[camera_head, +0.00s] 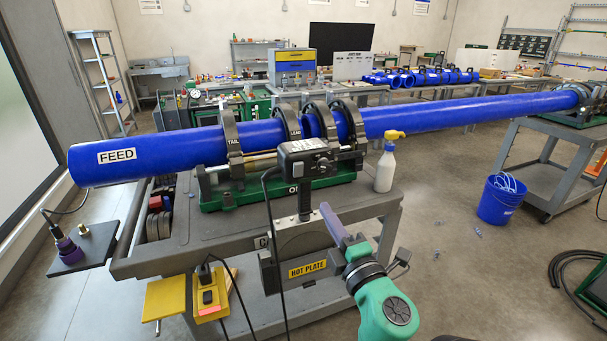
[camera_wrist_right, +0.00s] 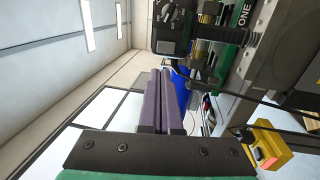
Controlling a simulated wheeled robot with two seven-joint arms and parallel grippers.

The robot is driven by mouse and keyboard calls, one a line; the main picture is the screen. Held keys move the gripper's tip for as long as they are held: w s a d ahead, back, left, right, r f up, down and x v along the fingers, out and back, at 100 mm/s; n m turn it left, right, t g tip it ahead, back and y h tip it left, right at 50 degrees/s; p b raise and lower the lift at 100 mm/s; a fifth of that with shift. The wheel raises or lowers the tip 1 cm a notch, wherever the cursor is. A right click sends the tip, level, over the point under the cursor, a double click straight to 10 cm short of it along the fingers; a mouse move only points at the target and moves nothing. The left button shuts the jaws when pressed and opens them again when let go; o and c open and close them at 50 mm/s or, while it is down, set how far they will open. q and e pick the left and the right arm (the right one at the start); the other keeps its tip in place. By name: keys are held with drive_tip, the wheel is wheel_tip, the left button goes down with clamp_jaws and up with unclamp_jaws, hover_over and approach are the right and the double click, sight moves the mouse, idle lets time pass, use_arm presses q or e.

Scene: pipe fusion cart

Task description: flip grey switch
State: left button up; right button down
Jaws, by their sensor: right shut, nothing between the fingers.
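My right gripper (camera_head: 328,214) has purple fingers and a green wrist. It is shut and empty, in front of the hot plate's upper right side. In the right wrist view its fingers (camera_wrist_right: 162,76) lie together, pointing toward a dark control box with a dial (camera_wrist_right: 168,12). The same control box (camera_head: 303,151) sits atop the hot plate (camera_head: 300,243) in the head view, apart from the fingertips. A yellow box (camera_head: 207,303) with a dark switch-like part hangs at the cart's front. I cannot tell which small part is the grey switch. My left gripper is out of view.
The cart (camera_head: 225,232) carries a green fusion machine (camera_head: 245,192) clamping a long blue pipe (camera_head: 160,149). A spray bottle (camera_head: 385,170) stands on its right. Black cables hang near the hot plate. A blue bucket (camera_head: 500,203) stands on open floor at right.

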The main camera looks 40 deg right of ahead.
drive_tip(key=p, duration=0.3)
approach(300, 167)
drive_tip(key=p+x, duration=0.3)
drive_tip(key=x, duration=0.3)
drive_tip(key=shift+r, duration=0.15)
drive_tip(key=shift+w+d, duration=0.1)
drive_tip(key=shift+w, duration=0.3)
